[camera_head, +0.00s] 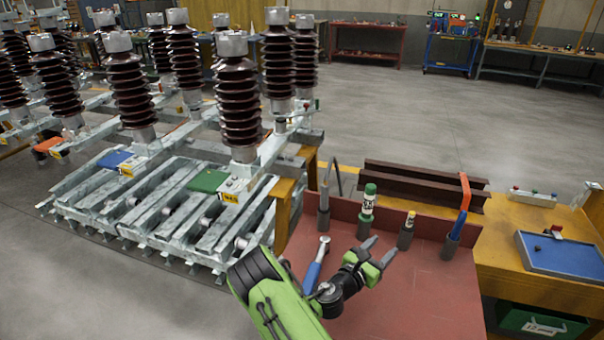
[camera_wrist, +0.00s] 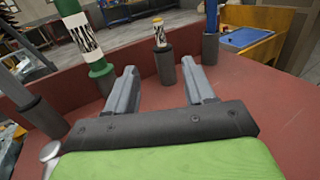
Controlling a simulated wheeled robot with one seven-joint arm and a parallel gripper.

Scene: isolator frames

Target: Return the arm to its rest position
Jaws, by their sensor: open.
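My gripper (camera_head: 378,252) is at the end of my green arm, above the red work surface (camera_head: 430,292). In the wrist view its two grey fingers (camera_wrist: 160,95) stand apart with nothing between them. Ahead of the fingers is a dark holder (camera_head: 406,236) with a small yellow-topped item (camera_head: 410,218) in it. A green-and-white bottle-like item (camera_head: 368,200) stands in a holder to the left of that. A blue-handled tool (camera_head: 315,265) with a metal head lies beside my arm, partly hidden by it.
More holders line the back of the surface, one with an orange-and-blue tool (camera_head: 462,208). Brown steel beams (camera_head: 420,178) lie behind. An isolator frame with ribbed insulators (camera_head: 238,110) stands close on the left. A blue tray (camera_head: 560,254) is at the right. Open floor (camera_head: 400,110) lies beyond.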

